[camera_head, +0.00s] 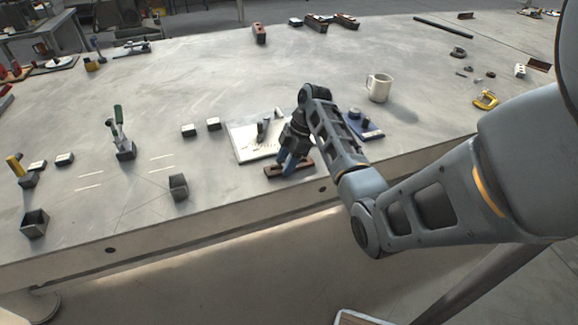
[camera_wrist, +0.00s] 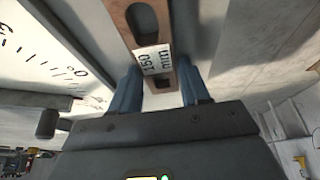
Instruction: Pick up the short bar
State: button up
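The short bar is a brown, slotted bar (camera_head: 273,172) lying flat on the table near its front edge. My gripper (camera_head: 288,165) is pointed down at the bar from above. Its blue fingers (camera_wrist: 158,88) stand on either side of the bar, and a narrow gap shows beside the right finger. The left finger is very close to the bar; contact there is unclear. My gripper hides part of the bar in the head view.
A white printed plate (camera_head: 243,150) lies just behind the bar, with a grey part on it. A blue fixture (camera_head: 370,131) and a cream mug (camera_head: 379,88) are to the right. Small dark blocks (camera_head: 189,130) stand to the left. The table's front edge is close.

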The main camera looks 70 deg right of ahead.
grip_shut()
jog(key=shift+r, duration=0.1)
dwell(0.3)
jog(key=shift+r, duration=0.5)
jog(key=v, duration=0.3)
jog(key=shift+a+r+b, duration=0.2)
jog(key=shift+r+b, duration=0.1)
jog(key=shift+b, duration=0.1)
jog(key=s+d+r+p, duration=0.2)
jog(key=s+r+p, duration=0.2)
jog(key=s, duration=0.6)
notch_tip(320, 180, up, 2)
jog(key=shift+d+r+p, duration=0.2)
jog(key=shift+d+p, duration=0.15)
jog(key=shift+s, duration=0.25)
